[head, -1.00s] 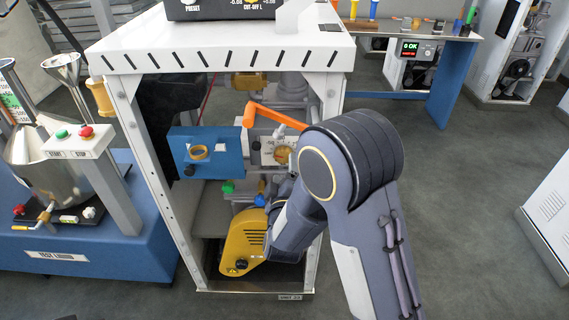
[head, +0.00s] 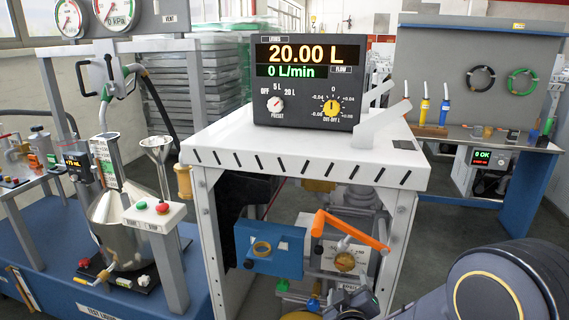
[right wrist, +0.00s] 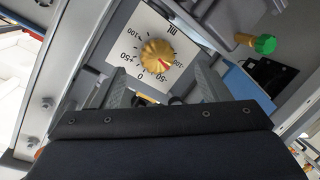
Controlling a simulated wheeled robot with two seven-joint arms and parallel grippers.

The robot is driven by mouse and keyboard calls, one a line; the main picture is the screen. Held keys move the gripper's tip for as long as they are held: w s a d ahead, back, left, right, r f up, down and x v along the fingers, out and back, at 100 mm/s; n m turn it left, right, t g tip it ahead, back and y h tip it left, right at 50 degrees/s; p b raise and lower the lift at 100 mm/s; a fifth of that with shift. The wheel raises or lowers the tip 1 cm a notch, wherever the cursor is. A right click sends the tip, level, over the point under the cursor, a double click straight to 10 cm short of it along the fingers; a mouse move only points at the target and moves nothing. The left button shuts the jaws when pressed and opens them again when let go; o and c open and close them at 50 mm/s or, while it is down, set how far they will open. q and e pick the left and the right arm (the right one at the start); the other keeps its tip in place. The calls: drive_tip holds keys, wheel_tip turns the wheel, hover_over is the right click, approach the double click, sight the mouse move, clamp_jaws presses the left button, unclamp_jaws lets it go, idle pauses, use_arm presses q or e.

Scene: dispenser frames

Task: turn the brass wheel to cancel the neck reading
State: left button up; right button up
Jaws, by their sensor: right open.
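The brass wheel (head: 345,262) sits on a white scale plate below the orange lever, inside the white frame. In the right wrist view the wheel (right wrist: 157,54) is ahead of the fingers, its red mark toward the negative side of the scale. My right gripper (right wrist: 162,90) is open and empty, its fingers either side of the plate's lower part, apart from the wheel. In the head view the right gripper (head: 356,300) is below the wheel, partly cut off. The neck scale (head: 106,160) stands above the steel can at left. A small display (head: 75,162) beside it shows mL; its number is hard to read.
The meter (head: 308,80) on the frame top reads 20.00 L and 0 L/min. The orange lever (head: 350,230) crosses just above the wheel. A blue block (head: 270,262) is left of it. A green knob (right wrist: 264,44) is at upper right in the wrist view.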

drive_tip(key=s+d+r+m+g+y+p, duration=0.2)
drive_tip(key=s+r+m+g+y+p, duration=0.4)
drive_tip(key=s+r, duration=0.6)
drive_tip(key=s+d+m+g+p, duration=0.2)
drive_tip(key=s+g, duration=0.1)
drive_tip(key=s, duration=1.3)
drive_tip(key=shift+s+r+g, duration=0.15)
drive_tip(key=shift+r+g, duration=0.15)
drive_tip(key=shift+r, duration=0.05)
drive_tip(key=shift+d, duration=0.1)
